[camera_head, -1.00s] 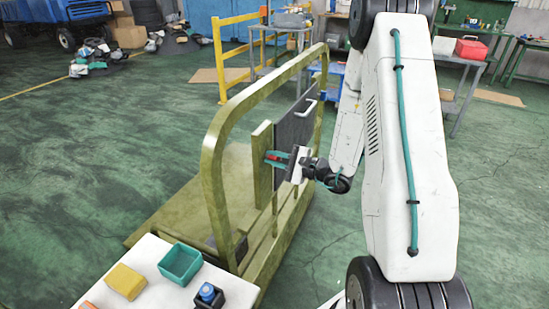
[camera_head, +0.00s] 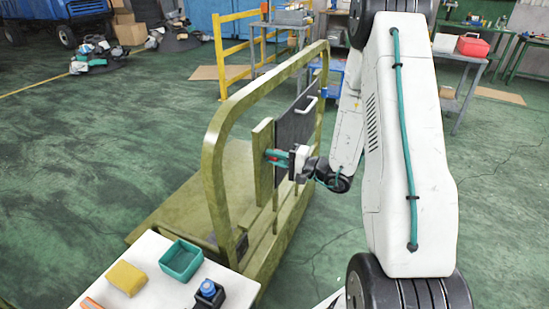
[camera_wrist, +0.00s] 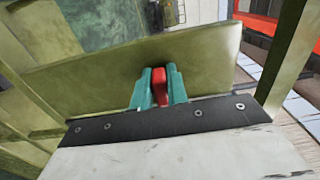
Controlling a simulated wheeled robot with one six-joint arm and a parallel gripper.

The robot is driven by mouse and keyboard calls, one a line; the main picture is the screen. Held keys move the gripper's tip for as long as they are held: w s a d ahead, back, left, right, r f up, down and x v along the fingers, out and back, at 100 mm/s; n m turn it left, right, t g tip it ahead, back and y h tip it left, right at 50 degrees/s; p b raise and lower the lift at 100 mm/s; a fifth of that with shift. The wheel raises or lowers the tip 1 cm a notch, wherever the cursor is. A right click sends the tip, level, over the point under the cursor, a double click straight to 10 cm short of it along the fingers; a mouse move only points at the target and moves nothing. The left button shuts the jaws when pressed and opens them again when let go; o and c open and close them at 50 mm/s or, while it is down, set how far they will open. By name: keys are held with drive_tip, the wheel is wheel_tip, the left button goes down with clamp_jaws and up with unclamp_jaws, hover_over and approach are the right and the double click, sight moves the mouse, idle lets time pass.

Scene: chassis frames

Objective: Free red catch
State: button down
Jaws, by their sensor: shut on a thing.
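The red catch (camera_wrist: 160,88) is a small red piece in front of an olive-green upright board (camera_wrist: 215,60) of the chassis frame. My gripper (camera_wrist: 159,90) has teal fingers, one on each side of the catch, closed on it. In the head view my gripper (camera_head: 277,157) reaches in from the right to the frame's post, beside a dark grey panel (camera_head: 297,120) with a light handle. Only a little red shows between the fingers there. How the catch is fixed to the board is hidden.
The olive tube hoop (camera_head: 213,160) of the chassis frame stands around the work spot. A white table (camera_head: 150,257) at the lower left holds a yellow block (camera_head: 126,278), a teal bin (camera_head: 181,260) and a black holder with a blue-topped item (camera_head: 208,293).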

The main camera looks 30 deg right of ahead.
idle(0.4)
drive_tip(key=c, duration=1.4)
unclamp_jaws()
drive_tip(key=v, duration=0.8)
